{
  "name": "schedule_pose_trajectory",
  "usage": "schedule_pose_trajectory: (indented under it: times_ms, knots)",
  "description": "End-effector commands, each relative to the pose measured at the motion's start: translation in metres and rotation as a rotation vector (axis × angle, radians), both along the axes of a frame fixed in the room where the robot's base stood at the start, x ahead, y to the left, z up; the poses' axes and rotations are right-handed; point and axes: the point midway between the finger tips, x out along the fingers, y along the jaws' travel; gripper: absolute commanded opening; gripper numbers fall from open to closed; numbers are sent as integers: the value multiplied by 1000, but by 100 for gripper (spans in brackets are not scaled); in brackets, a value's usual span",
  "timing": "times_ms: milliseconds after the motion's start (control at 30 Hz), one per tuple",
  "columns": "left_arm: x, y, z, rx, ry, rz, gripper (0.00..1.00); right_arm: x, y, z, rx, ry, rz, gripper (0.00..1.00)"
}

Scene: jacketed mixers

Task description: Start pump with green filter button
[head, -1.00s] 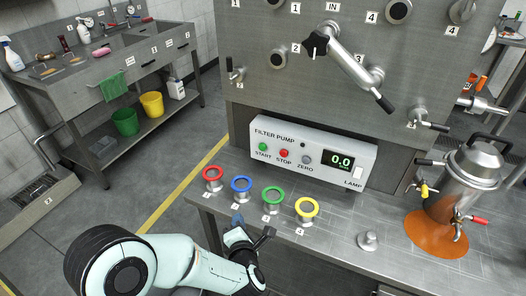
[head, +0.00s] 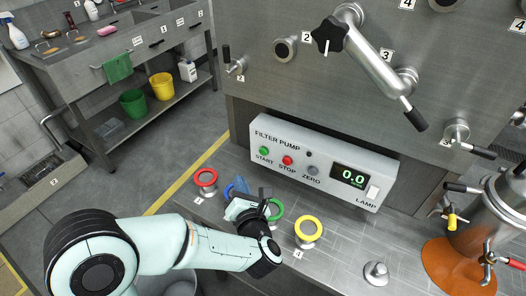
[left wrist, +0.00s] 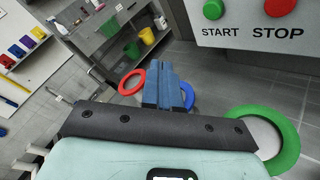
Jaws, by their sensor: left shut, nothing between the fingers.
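The filter pump panel (head: 335,168) is a pale box on the bench, and its display reads 0.0. Its green START button (head: 264,151) is at the left end, beside the red STOP button (head: 287,160). In the left wrist view, START (left wrist: 213,9) and STOP (left wrist: 279,6) are at the top right. My left gripper (head: 238,187) is in front of the panel, below and left of START, and apart from it. Its blue fingers (left wrist: 165,90) are shut and empty. My right gripper is not in view.
A red ring (head: 205,177), a partly hidden blue ring (left wrist: 188,96), a green ring (head: 276,210) and a yellow ring (head: 308,229) stand along the bench front, close to my left gripper. Black-handled valves are above the panel. A steel vessel (head: 500,215) stands right.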

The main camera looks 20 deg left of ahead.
Motion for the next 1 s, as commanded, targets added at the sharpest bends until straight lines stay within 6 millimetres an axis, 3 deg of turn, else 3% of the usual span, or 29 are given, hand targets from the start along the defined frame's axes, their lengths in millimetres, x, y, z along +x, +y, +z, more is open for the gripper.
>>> schedule_pose_trajectory:
  times_ms: [467,600,1000]
  knots:
    - [59,-5,2,2,0,0,0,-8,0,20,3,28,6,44]
    - [74,-5,-1,0,0,1,0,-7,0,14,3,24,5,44]
    - [86,-7,0,1,1,0,0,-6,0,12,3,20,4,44]
